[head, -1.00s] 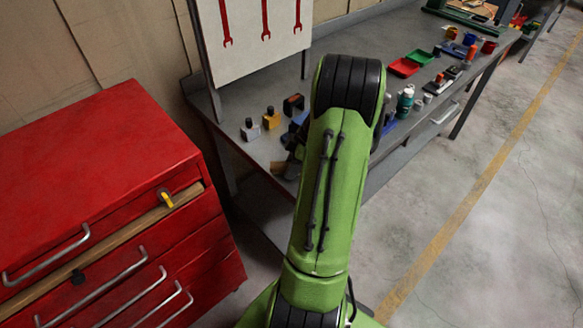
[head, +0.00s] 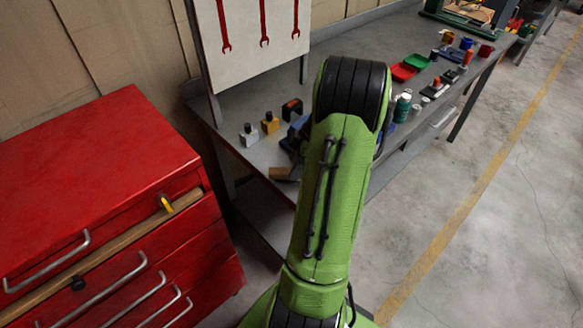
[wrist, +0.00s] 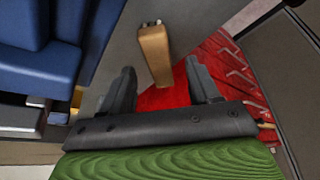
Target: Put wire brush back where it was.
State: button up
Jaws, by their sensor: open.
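A tan wooden block-like piece (wrist: 154,52), which looks like the wire brush's handle, lies on the grey bench top at its edge in the wrist view. Its bristles cannot be made out. In the head view a small brown piece (head: 280,173) at the bench's near edge seems to be the same thing. My gripper (wrist: 161,78) is open, its two fingers apart on either side of the near end of the wooden piece. I see no contact. In the head view my green arm hides most of the gripper.
Blue bins (wrist: 38,62) stand close left in the wrist view. The bench (head: 240,153) holds small bottles (head: 270,123), a red tray (head: 403,72) and a green tray (head: 416,61). A red drawer cabinet (head: 100,150) stands left. Open floor (head: 480,230) lies right.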

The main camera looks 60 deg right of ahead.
jog(key=p+v, duration=0.2)
jog(key=v, duration=0.7)
jog(key=w+a+r+m+h, duration=0.1)
jog(key=w+a+r, duration=0.3)
jog(key=a, duration=0.5)
jog(key=w+a+r+m+h, duration=0.1)
jog(key=w+a+r, duration=0.25)
jog(key=a, duration=0.45)
jog(key=s+a+r+m+t, duration=0.1)
jog(key=s+a+m, duration=0.1)
jog(key=s+a, duration=0.3)
jog(key=s+a+r+m, duration=0.1)
jog(key=s+a, duration=0.5)
jog(key=a, duration=0.6)
jog(key=shift+s+r+m+t+h, duration=0.3)
jog(key=shift+m+t, duration=0.1)
jog(key=shift+m, duration=0.3)
